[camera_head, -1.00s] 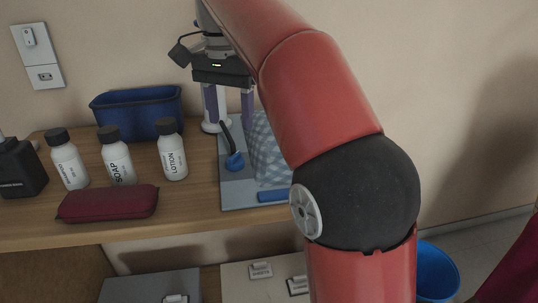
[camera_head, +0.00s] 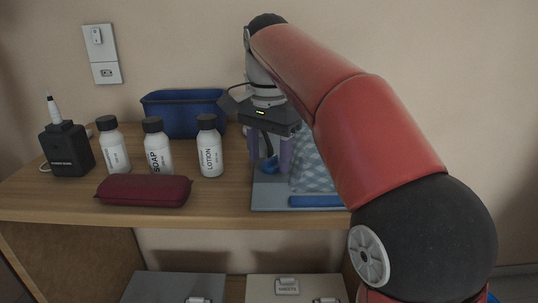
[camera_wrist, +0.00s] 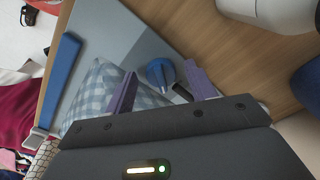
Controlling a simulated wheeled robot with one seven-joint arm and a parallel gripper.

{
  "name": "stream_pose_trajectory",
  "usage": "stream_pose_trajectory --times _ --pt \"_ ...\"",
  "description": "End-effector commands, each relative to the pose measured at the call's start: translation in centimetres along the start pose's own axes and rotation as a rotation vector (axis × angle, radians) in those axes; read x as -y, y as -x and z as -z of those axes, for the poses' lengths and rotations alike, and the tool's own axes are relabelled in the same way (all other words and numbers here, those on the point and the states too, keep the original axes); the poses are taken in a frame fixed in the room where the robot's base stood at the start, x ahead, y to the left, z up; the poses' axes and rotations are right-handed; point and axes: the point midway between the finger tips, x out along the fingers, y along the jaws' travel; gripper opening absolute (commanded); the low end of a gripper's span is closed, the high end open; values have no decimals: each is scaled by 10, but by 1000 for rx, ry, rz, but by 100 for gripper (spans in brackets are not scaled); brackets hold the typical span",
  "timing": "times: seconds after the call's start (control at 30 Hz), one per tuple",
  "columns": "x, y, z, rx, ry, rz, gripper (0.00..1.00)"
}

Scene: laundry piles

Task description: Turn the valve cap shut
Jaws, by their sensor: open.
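The valve cap (camera_head: 270,164) is a round blue knob on the grey board at the right of the shelf. It also shows in the wrist view (camera_wrist: 160,73), with a raised ridge across its top and a dark piece beside it. My gripper (camera_head: 269,166) points down over the cap with its purple fingers open. In the wrist view the fingers (camera_wrist: 161,72) stand on either side of the cap, with a visible gap at each side. A blue-and-white checkered cloth (camera_head: 313,172) lies beside the cap on the grey board (camera_head: 270,202). The fingers partly hide the cap in the head view.
White bottles, including soap (camera_head: 158,155) and lotion (camera_head: 209,155), stand left of the board. A dark red case (camera_head: 143,191) lies in front of them. A blue bin (camera_head: 185,113) is behind, and a black device (camera_head: 66,150) stands far left.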

Motion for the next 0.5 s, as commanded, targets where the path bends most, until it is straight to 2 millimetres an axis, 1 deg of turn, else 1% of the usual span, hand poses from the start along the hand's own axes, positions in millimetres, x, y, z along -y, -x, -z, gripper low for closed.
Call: stream_pose_trajectory --times 0.1,0.4,0.43,0.5 --pt "0 0 0 0 0 0 54" --pt "0 0 0 0 0 0 15" --pt "0 0 0 0 0 0 12" --pt "0 0 0 0 1 0 12"
